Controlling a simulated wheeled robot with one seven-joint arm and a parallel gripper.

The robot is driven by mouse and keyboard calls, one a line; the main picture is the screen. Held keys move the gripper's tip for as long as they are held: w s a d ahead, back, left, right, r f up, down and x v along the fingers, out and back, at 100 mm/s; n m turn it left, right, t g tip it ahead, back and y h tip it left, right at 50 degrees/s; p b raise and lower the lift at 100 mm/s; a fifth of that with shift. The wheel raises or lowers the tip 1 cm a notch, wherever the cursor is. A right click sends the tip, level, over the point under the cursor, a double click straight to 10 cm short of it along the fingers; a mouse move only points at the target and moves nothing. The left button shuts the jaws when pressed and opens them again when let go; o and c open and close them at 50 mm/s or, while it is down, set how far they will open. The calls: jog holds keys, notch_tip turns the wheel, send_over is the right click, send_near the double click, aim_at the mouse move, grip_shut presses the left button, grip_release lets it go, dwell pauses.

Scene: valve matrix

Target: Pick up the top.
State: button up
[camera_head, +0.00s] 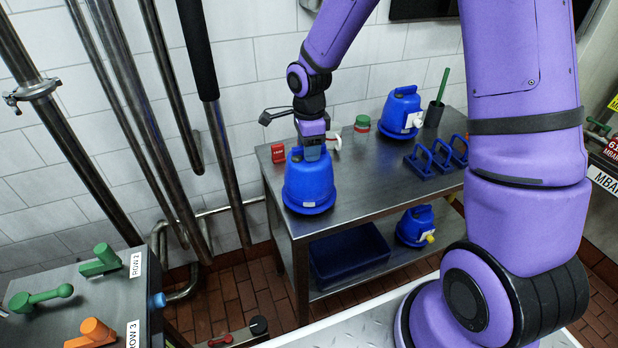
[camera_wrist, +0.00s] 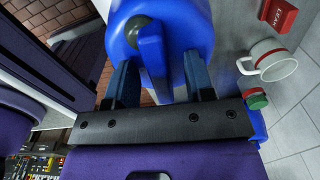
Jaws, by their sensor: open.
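A blue rounded top (camera_head: 308,185) stands upright on the steel table, near its left end. In the wrist view the same blue top (camera_wrist: 190,25) fills the upper middle, with a raised blue handle (camera_wrist: 153,55) on it. My gripper (camera_head: 312,153) is directly above the top, pointing down. In the wrist view my gripper's two fingers (camera_wrist: 162,85) are apart, one on each side of the handle. I cannot tell whether either finger touches it. The handle is hidden by my gripper in the head view.
The steel table (camera_head: 350,190) also holds a red box (camera_head: 277,153), a white mug (camera_head: 334,140), a green-lidded jar (camera_head: 362,123), another blue unit (camera_head: 401,110) and blue brackets (camera_head: 435,158). A blue bin (camera_head: 348,257) and blue unit (camera_head: 415,226) sit on the lower shelf. Pipes stand left.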

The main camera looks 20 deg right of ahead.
jog(key=shift+c, duration=0.5)
grip_shut()
dwell(1.0)
